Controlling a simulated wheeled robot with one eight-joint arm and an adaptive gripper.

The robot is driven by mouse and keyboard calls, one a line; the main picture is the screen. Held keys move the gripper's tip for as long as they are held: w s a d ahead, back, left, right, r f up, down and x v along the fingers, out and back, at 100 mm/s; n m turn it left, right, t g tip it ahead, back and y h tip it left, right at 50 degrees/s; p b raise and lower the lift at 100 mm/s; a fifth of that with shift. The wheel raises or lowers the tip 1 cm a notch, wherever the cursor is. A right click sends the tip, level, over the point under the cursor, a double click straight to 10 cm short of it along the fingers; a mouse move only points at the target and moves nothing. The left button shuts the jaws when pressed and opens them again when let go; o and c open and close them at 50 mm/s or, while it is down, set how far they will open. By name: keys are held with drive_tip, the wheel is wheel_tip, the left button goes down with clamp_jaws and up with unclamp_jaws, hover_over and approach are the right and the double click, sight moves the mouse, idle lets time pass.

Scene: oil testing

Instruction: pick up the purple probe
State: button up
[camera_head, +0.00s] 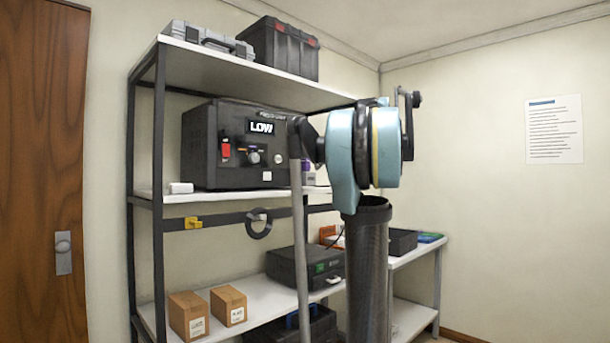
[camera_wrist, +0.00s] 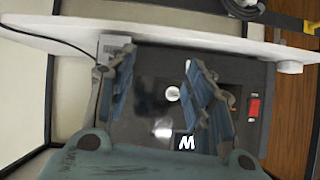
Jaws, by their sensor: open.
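A small purple patch (camera_head: 306,165) shows on the middle shelf, right of the black tester and partly behind my arm. I cannot tell whether it is the probe. In the wrist view my gripper (camera_wrist: 158,60) is open, with its two blue fingers apart and nothing between them. The fingers point at the front of the black tester (camera_wrist: 160,95), which appears upside down. A pale grey box-like thing (camera_wrist: 112,44) is partly behind the left finger. No clearly purple probe shows in the wrist view. My gripper is hidden behind my arm in the head view.
The black tester (camera_head: 205,150) reads LOW and has a red switch (camera_head: 226,151). A white block (camera_head: 181,188) lies at the shelf's left. A yellow piece (camera_head: 193,222) and a black ring (camera_head: 259,227) hang below. Cartons (camera_head: 188,315) stand lower. The shelf's edge and posts are close.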

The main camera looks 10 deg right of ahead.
drive_tip(key=t, duration=0.2)
approach(308, 160)
drive_tip(key=shift+n, duration=0.4)
drive_tip(key=shift+x, duration=5.1)
drive_tip(key=shift+d, duration=0.1)
clamp_jaws()
